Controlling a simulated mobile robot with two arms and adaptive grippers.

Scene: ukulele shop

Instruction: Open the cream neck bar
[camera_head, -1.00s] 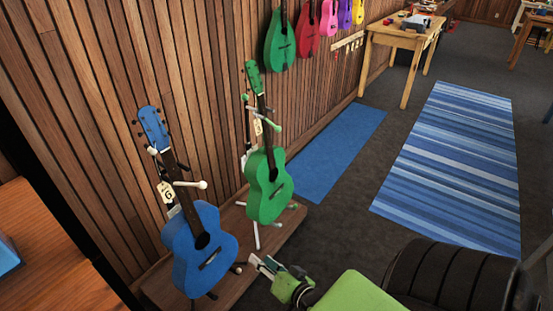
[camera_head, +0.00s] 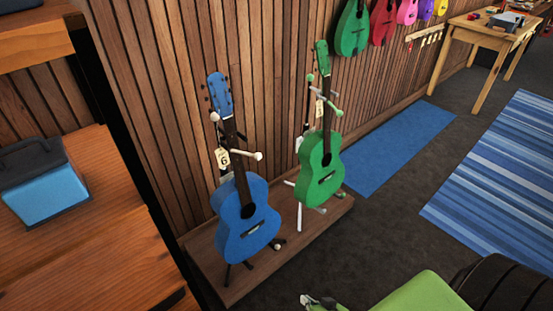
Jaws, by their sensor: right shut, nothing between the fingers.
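The cream neck bar (camera_head: 250,154) is on the stand of the blue ukulele (camera_head: 246,218). It reaches out to the right at the ukulele's dark neck and ends in a round cream knob. I cannot tell clearly whether it crosses in front of the neck. A second cream knob (camera_head: 215,117) shows higher, left of the neck. My right gripper (camera_head: 316,302) is at the bottom edge, partly cut off. It is shut and empty, well below and right of the bar, apart from the stand. My left gripper is out of view.
A green ukulele (camera_head: 321,172) on a stand with a green-tipped bar (camera_head: 333,108) stands close on the right. Both stands are on a low wooden platform (camera_head: 212,258) against the slatted wall. A wooden shelf unit (camera_head: 95,265) is at left. Carpet to the right is open.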

